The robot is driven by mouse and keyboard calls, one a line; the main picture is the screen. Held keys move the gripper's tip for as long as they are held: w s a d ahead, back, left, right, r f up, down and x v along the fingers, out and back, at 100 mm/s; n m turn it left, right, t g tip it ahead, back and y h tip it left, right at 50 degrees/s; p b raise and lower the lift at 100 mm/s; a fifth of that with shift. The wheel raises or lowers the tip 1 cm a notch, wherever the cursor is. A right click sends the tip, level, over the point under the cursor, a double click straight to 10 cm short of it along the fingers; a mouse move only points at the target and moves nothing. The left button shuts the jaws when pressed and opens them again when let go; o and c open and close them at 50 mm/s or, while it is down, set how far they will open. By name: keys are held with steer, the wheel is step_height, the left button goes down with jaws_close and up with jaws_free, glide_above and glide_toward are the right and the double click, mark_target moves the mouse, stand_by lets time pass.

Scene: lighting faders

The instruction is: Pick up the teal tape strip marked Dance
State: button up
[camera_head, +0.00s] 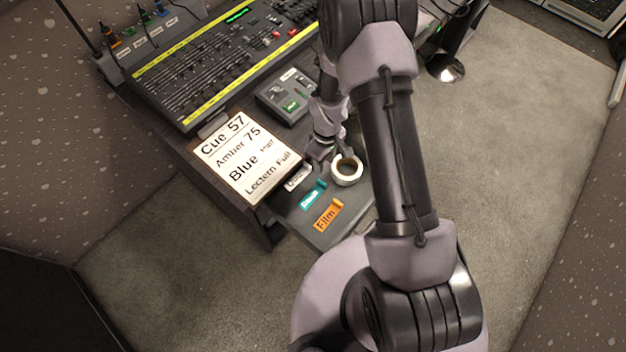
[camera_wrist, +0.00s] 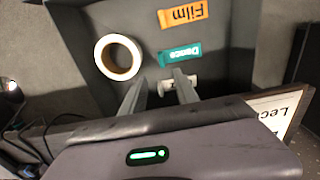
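The teal tape strip marked Dance (camera_head: 312,195) lies on the dark tray between a white strip and an orange strip. In the wrist view the teal strip (camera_wrist: 180,54) lies just beyond my fingertips, its lettering upside down. My gripper (camera_wrist: 158,78) is open with nothing seen held between its fingers. In the head view my gripper (camera_head: 322,150) is over the back of the tray, short of the teal strip, its fingers partly hidden. I cannot tell its exact height above the tray.
The orange Film strip (camera_head: 327,215) and a white tape roll (camera_head: 347,170) lie near the teal strip. A white strip (camera_wrist: 184,82) is partly hidden by my right finger. A cue card (camera_head: 248,157) lies left of the tray, a fader console (camera_head: 215,70) behind.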

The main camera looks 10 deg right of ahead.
steer(key=b, duration=0.2)
glide_above(322, 182)
step_height(322, 182, down, 7)
steer(key=shift+s+d+f, duration=0.15)
steer(key=shift+f, duration=0.05)
steer(key=f+b, duration=0.1)
steer(key=f, duration=0.2)
steer(key=f+b, duration=0.1)
steer(key=f, duration=0.1)
steer(key=shift+a+f+b, duration=0.15)
steer(key=shift+a+b, duration=0.1)
steer(key=shift+b, duration=0.1)
jaws_close()
